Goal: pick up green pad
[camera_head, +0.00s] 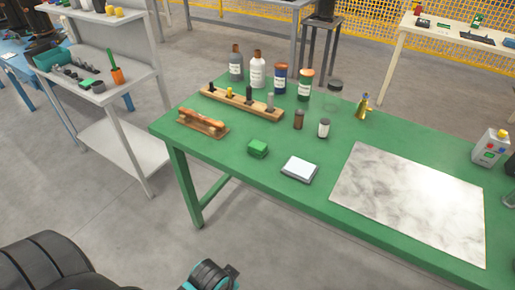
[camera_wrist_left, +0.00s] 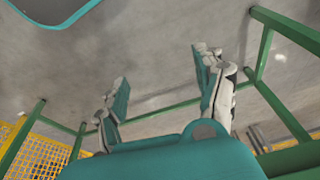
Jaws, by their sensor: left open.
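The green pad (camera_head: 258,148) is a small green block lying on the green table (camera_head: 215,168), near its front edge and left of a white-topped square device (camera_head: 300,169). My left gripper (camera_wrist_left: 162,75) shows in the left wrist view with its two fingers wide apart and nothing between them. Bare floor and green table legs lie beyond the fingers. The pad is not in the wrist view. In the head view, neither gripper's fingers can be made out; only parts of my body show along the bottom edge.
A wooden rack (camera_head: 243,103) and a wooden stand (camera_head: 203,123) sit behind the pad. A marble sheet (camera_head: 410,200) covers the right. The tabletop around the pad is clear.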

